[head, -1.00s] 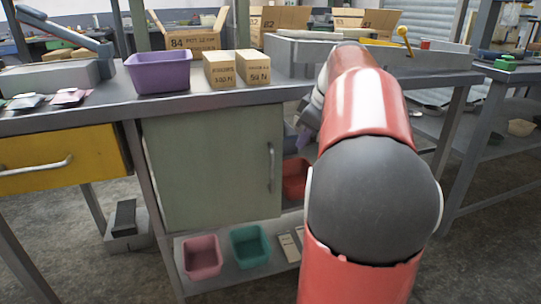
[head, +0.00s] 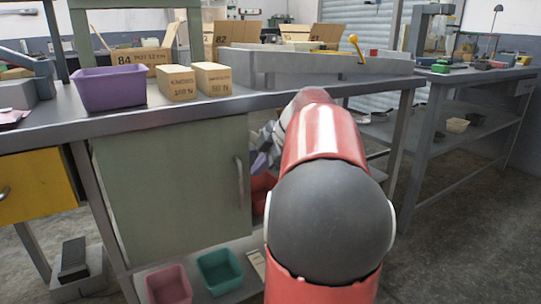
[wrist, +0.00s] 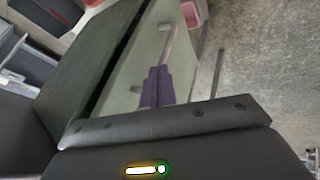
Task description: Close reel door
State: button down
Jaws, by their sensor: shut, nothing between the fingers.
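The pale green door (head: 170,195) is under the workbench in the head view, with a grey vertical handle (head: 239,182) near its right edge. The wrist view shows the pale green panel (wrist: 128,80) and its handle (wrist: 172,38) close ahead. A dark gap runs along the panel's left side there, beside a darker green surface (wrist: 85,60). My gripper (wrist: 157,72) has purple fingers, shut and empty, in front of the panel and short of the handle in the picture. I cannot tell whether they touch the panel. My red arm hides most of the gripper in the head view.
The workbench (head: 110,128) carries a purple bin (head: 110,90) and two small boxes (head: 180,84). Pink (head: 168,286) and teal (head: 220,271) bins sit on the low shelf under the door. A red bin (head: 262,188) is right of the door. Floor at the right is open.

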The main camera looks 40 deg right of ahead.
aim_at(245, 154)
jog(key=shift+w+d+f+p, duration=0.15)
jog(key=shift+w+d, duration=0.05)
jog(key=shift+w, duration=0.55)
jog(key=shift+w+d+f+p, duration=0.1)
jog(key=shift+w+d+f, duration=0.1)
jog(key=shift+w, duration=0.5)
jog(key=shift+w+d+f+p, duration=0.1)
jog(key=shift+w+d+p, duration=0.1)
jog(key=shift+w, duration=0.55)
jog(key=shift+n, duration=0.5)
jog(key=w, duration=0.2)
jog(key=w+d+p, duration=0.1)
jog(key=w, duration=0.1)
jog(key=shift+d+r+p, duration=0.1)
jog(key=shift+d+p, duration=0.1)
jog(key=shift+p, duration=0.1)
jog(key=shift+w+d, duration=0.15)
jog(key=shift+w, duration=0.15)
jog(key=shift+r, duration=0.1)
